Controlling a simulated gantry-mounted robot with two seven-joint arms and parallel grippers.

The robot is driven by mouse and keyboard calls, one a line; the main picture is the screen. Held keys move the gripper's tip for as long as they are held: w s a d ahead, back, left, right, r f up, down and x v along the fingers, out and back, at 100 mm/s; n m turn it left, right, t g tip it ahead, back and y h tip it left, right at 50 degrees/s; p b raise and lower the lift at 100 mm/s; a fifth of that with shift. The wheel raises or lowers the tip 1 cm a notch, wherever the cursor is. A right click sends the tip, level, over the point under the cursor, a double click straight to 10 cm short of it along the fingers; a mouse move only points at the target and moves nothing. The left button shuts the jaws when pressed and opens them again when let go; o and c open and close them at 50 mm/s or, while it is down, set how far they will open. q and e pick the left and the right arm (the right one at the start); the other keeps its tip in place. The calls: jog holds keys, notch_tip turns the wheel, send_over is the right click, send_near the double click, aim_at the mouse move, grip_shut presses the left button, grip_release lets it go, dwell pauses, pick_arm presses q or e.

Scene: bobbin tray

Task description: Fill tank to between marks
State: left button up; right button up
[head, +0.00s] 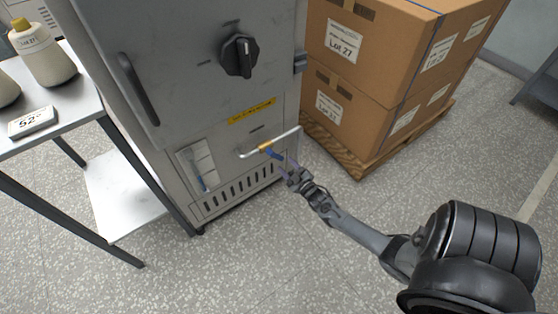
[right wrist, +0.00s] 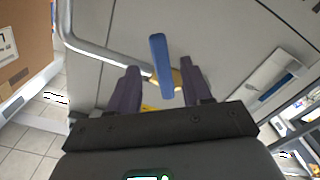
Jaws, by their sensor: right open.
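A pale pipe (head: 284,138) runs across the lower front of the grey cabinet (head: 170,100). It carries a brass valve (head: 265,147) with a blue lever (head: 275,154). A pale gauge panel (head: 197,165) with a small blue strip is left of the valve; its marks are too small to read. My right gripper (head: 287,168) is at the lever, its fingers open. In the right wrist view, the blue lever (right wrist: 160,66) stands between the two spread fingers, with a gap on each side, and the brass valve (right wrist: 177,78) shows behind it. My left gripper is out of view.
Cartons (head: 365,50) on a wooden pallet (head: 355,163) stand right of the cabinet. A black knob (head: 240,56) is above the pipe. The front floor is clear.

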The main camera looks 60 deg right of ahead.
aim_at(280, 159)
jog(key=b+x, duration=0.1)
jog(key=x, duration=0.3)
jog(key=shift+a+f+b, duration=0.1)
jog(key=shift+f+b, duration=0.1)
jog(key=shift+b, duration=0.2)
jog(key=shift+b+x, duration=0.4)
jog(key=shift+x, duration=0.55)
jog(key=shift+r, duration=0.15)
jog(key=shift+c, duration=0.2)
grip_shut()
